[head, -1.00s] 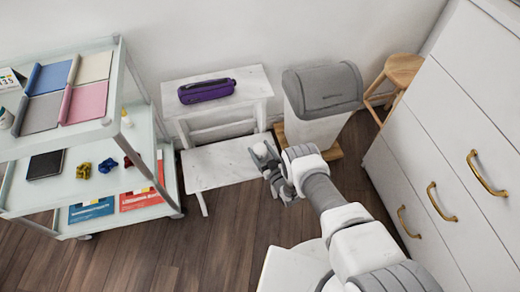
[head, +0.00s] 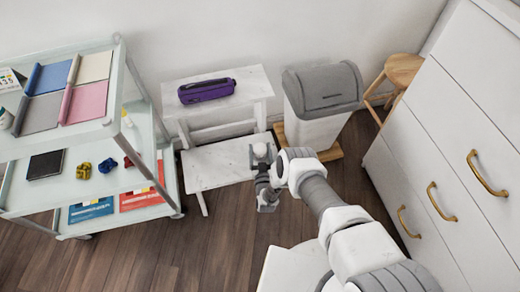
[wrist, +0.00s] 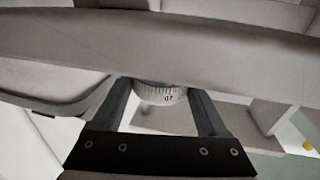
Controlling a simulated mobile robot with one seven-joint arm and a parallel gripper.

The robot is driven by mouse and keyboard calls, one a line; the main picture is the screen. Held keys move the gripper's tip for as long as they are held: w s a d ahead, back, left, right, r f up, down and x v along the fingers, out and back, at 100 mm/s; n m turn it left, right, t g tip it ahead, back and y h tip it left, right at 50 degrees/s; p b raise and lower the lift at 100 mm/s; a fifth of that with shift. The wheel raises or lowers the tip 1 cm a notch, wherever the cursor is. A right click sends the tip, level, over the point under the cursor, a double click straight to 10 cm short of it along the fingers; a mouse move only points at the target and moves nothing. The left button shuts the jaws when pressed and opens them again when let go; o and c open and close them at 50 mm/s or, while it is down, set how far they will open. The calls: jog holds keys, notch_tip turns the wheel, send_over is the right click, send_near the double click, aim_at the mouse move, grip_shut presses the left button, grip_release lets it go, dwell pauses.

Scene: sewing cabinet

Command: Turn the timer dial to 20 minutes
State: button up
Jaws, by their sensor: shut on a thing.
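The timer's pale round dial (wrist: 160,94) sits between the two fingers of my gripper (wrist: 158,88) in the wrist view. My gripper is shut on it. The dial has a scale of fine dark marks and a small number near its middle, too small to read surely. In the head view my gripper (head: 262,168) is above the low white step of the bench. A small whitish rounded shape (head: 260,150) there looks like the timer, partly hidden by my gripper.
A white bench (head: 222,161) stands against the wall with a purple pouch (head: 206,91) on its upper level. A grey-lidded bin (head: 322,90) stands to its right. A glass-shelved trolley (head: 100,142) is at left, white drawers (head: 440,150) at right.

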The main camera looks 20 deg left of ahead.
jog(key=o, duration=1.3)
jog(key=shift+s+d, duration=0.1)
jog(key=shift+s, duration=0.1)
